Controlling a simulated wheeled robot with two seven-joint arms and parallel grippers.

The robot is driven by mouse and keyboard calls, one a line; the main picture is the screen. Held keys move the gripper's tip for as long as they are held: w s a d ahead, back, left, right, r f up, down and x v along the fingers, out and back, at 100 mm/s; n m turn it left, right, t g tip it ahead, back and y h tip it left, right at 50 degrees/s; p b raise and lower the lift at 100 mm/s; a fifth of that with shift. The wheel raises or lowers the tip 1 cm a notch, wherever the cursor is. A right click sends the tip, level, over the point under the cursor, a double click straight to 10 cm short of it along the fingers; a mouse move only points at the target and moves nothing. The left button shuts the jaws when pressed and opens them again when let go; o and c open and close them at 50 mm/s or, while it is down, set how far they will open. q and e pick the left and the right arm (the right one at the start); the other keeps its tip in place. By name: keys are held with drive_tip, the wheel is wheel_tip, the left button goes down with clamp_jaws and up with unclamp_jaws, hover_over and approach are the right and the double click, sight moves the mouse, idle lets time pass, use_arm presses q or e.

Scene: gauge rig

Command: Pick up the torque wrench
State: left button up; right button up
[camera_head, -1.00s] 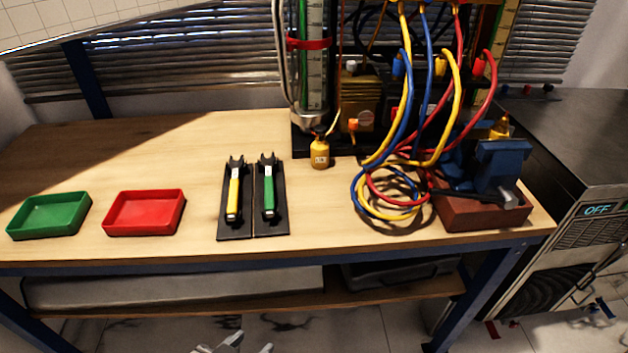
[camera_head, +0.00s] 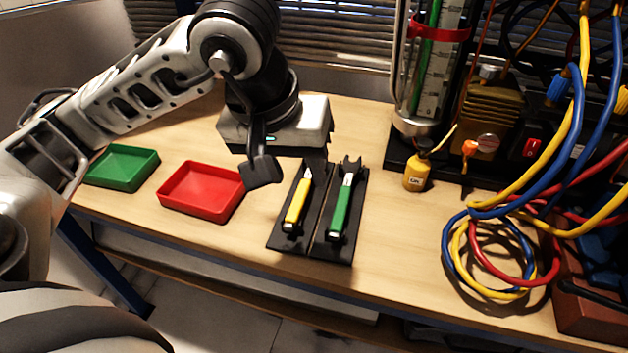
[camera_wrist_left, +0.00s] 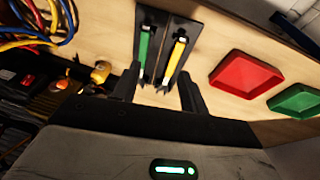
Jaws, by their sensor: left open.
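Two wrench-like tools lie side by side on black holders (camera_head: 275,240) on the bench: one with a yellow handle (camera_head: 297,206), one with a green handle (camera_head: 341,212). I cannot tell which is the torque wrench. In the left wrist view both the green tool (camera_wrist_left: 144,45) and the yellow tool (camera_wrist_left: 175,55) show between and beyond the open fingers (camera_wrist_left: 158,88). My right gripper is not in view.
A red tray (camera_head: 203,190) and a green tray (camera_head: 121,167) stand left of the holders. A small yellow bottle (camera_head: 416,174) stands to the right, by the gauge rig. Coiled hoses (camera_head: 497,270) lie at the right. Bare bench lies in front of the bottle.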

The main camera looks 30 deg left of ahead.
use_arm(q)
drive_tip(key=w+a+y, duration=0.2)
drive_tip(key=a, duration=0.1)
drive_tip(key=b, duration=0.1)
approach(300, 192)
drive_tip(key=shift+s+a+f+t, duration=0.1)
drive_tip(key=shift+a+f+t, duration=0.1)
drive_tip(key=shift+f, duration=0.4)
drive_tip(key=shift+s+a+f+t, duration=0.1)
drive_tip(key=shift+s+f+t, duration=0.1)
drive_tip(key=shift+f, duration=0.45)
drive_tip(key=shift+w+d+x, duration=0.15)
drive_tip(key=shift+w+x, duration=0.05)
drive_tip(key=shift+x, duration=1.3)
drive_tip(key=shift+w+d+x, duration=0.1)
drive_tip(key=shift+w+x, duration=0.1)
drive_tip(key=shift+x, duration=1.35)
drive_tip(key=shift+r, duration=0.15)
drive_tip(key=shift+f+b, duration=0.25)
drive_tip(key=shift+b, duration=0.25)
clamp_jaws()
